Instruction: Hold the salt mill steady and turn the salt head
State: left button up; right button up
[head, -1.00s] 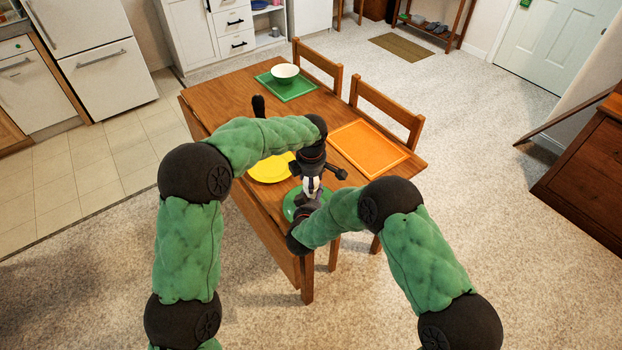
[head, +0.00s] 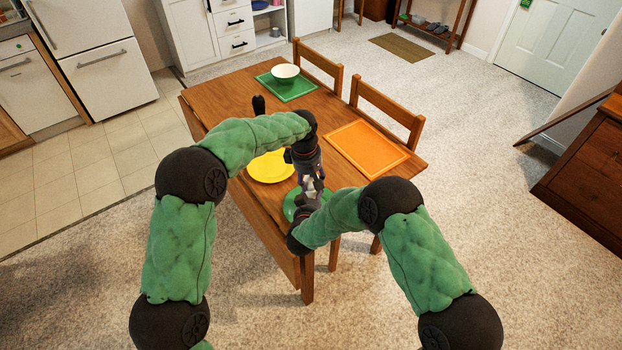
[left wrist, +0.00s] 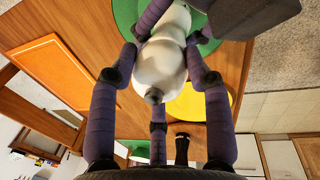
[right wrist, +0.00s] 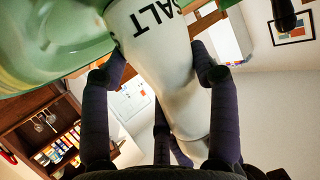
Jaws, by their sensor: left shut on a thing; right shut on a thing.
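The white salt mill is mostly hidden between my grippers in the head view. Its rounded salt head (left wrist: 160,70) with a small dark knob shows in the left wrist view, and its pale body with dark lettering (right wrist: 150,50) shows in the right wrist view. My left gripper (head: 310,172) comes from above and is shut on the salt head, its purple fingers on either side (left wrist: 160,70). My right gripper (head: 306,200) is lower, shut on the mill's body from the near side. A green plate (head: 290,207) is beneath the mill; whether they touch is hidden.
A yellow plate (head: 268,168) lies close behind my grippers. A dark upright object (head: 258,106) stands near the table's left edge. An orange tray (head: 366,148) lies to the right, and a bowl (head: 285,73) sits on a green mat (head: 285,91) at the far end.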

pick_arm(q)
jog(key=m, duration=0.4)
jog(key=shift+w+m+g, duration=0.1)
jog(key=shift+m+g, duration=0.2)
jog(key=m, duration=0.3)
jog(key=shift+f+m+g, duration=0.1)
jog(key=shift+m+g, duration=0.2)
jog(key=m+g, duration=0.1)
jog(key=m, duration=0.6)
jog(key=shift+w, duration=0.15)
jog(key=m, duration=0.3)
jog(key=shift+m+y, duration=0.4)
jog(key=m, duration=0.3)
jog(key=shift+d+m+g+y, duration=0.1)
jog(key=shift+m+g+y, duration=0.2)
jog(key=m, duration=0.4)
jog(key=shift+y, duration=0.4)
jog(key=shift+d+m, duration=0.1)
jog(key=shift+m, duration=1.5)
